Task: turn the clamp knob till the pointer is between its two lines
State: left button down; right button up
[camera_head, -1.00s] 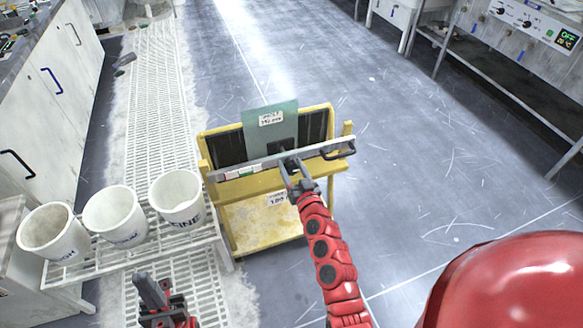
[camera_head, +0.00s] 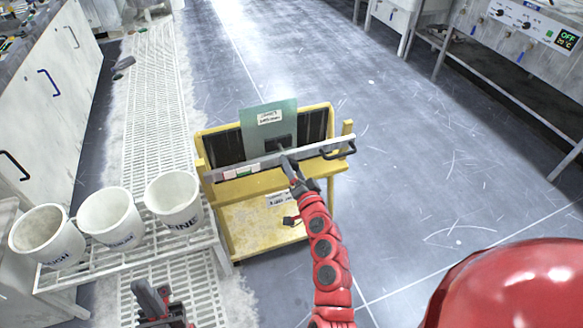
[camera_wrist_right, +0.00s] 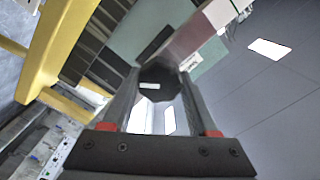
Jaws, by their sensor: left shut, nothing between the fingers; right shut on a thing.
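The clamp knob (camera_wrist_right: 160,78) is a dark faceted piece with a small white mark, seen between my right fingers in the right wrist view. My right gripper (camera_head: 287,164) is shut on it at the front of the grey clamp bar (camera_head: 308,152). In the head view the gripper mostly hides the knob. The bar crosses a yellow cart (camera_head: 232,187) and has pink, green and white patches near its left end. A green plate (camera_head: 258,122) with a white label stands behind the bar. I cannot make out the pointer or its two lines. My left gripper (camera_head: 151,296) is shut and empty, low in the picture.
Three white buckets (camera_head: 172,199) stand on a white slatted rack (camera_head: 208,234) left of the cart. A black handle (camera_head: 340,151) sticks out at the bar's right end. White cabinets line the left side. The floor right of the cart is clear.

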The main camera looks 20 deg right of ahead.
jog(key=shift+m, duration=0.3)
jog(key=o, duration=1.3)
jog(key=shift+o, duration=0.2)
jog(key=s+b, duration=0.2)
jog(key=s, duration=1.5)
jog(key=shift+s+d, duration=0.2)
jog(key=shift+d, duration=0.1)
